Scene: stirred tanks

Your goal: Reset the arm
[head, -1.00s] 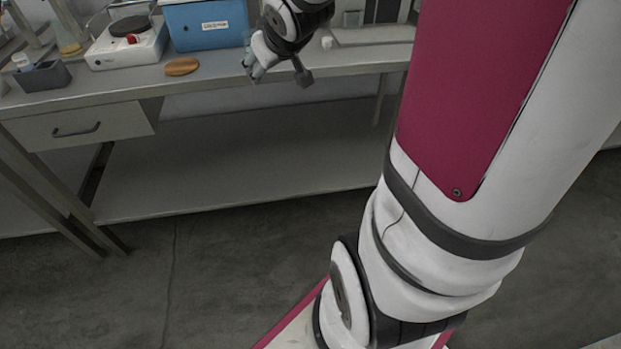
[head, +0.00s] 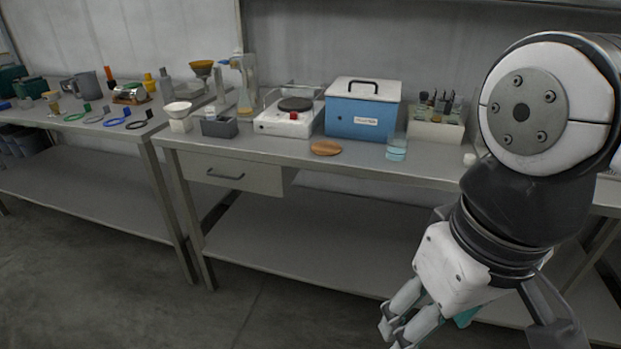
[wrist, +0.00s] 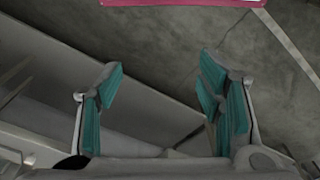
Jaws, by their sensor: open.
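My gripper (head: 412,338) is in the lower right of the head view, in front of the bench and below its top, pointing down and to the left. In the wrist view my gripper (wrist: 160,100) shows teal finger pads spread wide apart with nothing between them. Beyond the fingers are the bench's lower part and the grey floor. My arm covers the right side of the bench in the head view.
The bench (head: 345,169) carries a blue lidded box (head: 362,118), a white hotplate (head: 287,122), a brown disc (head: 326,147), a beaker (head: 397,148) and a bottle rack (head: 436,130). A left bench (head: 70,132) holds rings and vessels. Floor in front is clear.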

